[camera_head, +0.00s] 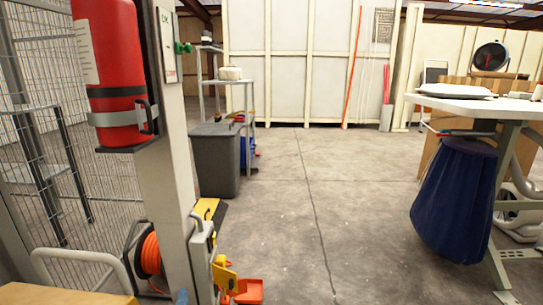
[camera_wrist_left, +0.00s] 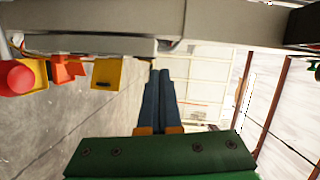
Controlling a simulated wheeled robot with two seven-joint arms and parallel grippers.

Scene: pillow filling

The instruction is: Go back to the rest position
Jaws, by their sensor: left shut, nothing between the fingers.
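My left gripper (camera_wrist_left: 160,98) shows in the left wrist view with its two dark blue fingers side by side, shut and empty. A small blue tip (camera_head: 182,297) at the bottom edge of the head view looks like the end of this gripper, in front of the foot of the grey post (camera_head: 172,150). The rest of the left arm is out of the head view. My right gripper is in neither view.
A red fire extinguisher (camera_head: 110,65) hangs on the post, with an orange reel (camera_head: 150,253) below. Yellow and orange bins (camera_head: 248,291) sit low beside it. A dark blue bag (camera_head: 455,200) hangs at the white table (camera_head: 480,105), right. The middle floor is clear.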

